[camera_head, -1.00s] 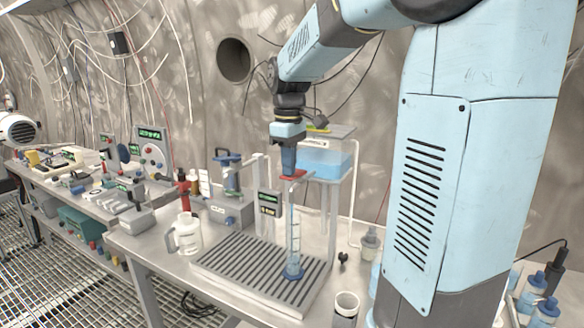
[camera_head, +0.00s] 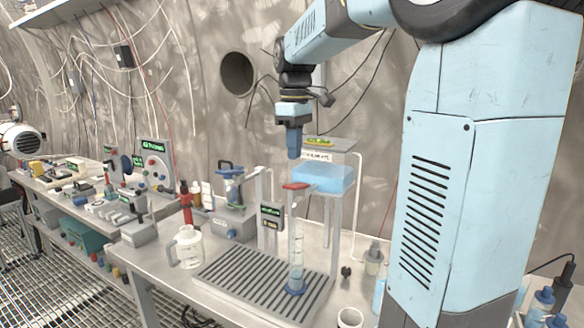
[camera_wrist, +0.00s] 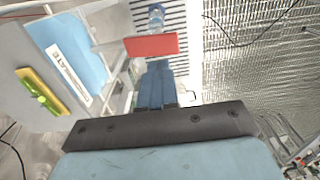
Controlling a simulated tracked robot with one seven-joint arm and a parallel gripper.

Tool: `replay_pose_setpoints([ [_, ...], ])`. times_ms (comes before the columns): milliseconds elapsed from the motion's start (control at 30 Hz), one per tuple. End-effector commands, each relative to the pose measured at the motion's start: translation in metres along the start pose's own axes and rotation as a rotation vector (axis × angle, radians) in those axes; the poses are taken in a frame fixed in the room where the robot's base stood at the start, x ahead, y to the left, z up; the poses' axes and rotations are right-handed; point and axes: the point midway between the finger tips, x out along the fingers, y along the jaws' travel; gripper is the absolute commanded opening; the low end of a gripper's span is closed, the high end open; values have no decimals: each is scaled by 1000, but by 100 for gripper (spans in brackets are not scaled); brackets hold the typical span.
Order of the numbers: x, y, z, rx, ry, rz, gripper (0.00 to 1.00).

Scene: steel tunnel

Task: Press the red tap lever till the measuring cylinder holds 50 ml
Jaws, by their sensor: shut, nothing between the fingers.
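The red tap lever (camera_head: 296,186) sticks out below the front of a water tank (camera_head: 322,178) in the head view. It also shows as a red plate in the wrist view (camera_wrist: 151,45). The measuring cylinder (camera_head: 296,250) stands upright on its blue base under the tap, on the slatted tray (camera_head: 225,279). It holds some pale blue liquid, but its scale is too small to read. My gripper (camera_head: 294,156) points down above the lever, with a visible gap between them. Its fingers are shut and empty in the wrist view (camera_wrist: 157,66).
A small display (camera_head: 271,218) stands behind the tray; its text is unreadable. A white jug (camera_head: 187,247) is left of the tray. A small cup (camera_head: 350,318) stands at the bench's front edge, and bottles (camera_head: 374,257) are to the right.

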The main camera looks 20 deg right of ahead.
Motion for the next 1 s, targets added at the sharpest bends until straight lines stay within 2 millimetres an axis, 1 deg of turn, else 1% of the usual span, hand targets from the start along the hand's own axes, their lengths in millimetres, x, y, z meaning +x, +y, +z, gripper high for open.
replay_pose_setpoints([
  [33,-11,3,-1,1,2,2,0],
  [200,-41,8,-1,1,1,1,0],
  [400,-63,13,0,0,0,0,0],
  [600,-70,13,-1,-1,0,0,0],
  [1000,-70,12,-1,-2,0,0,0],
])
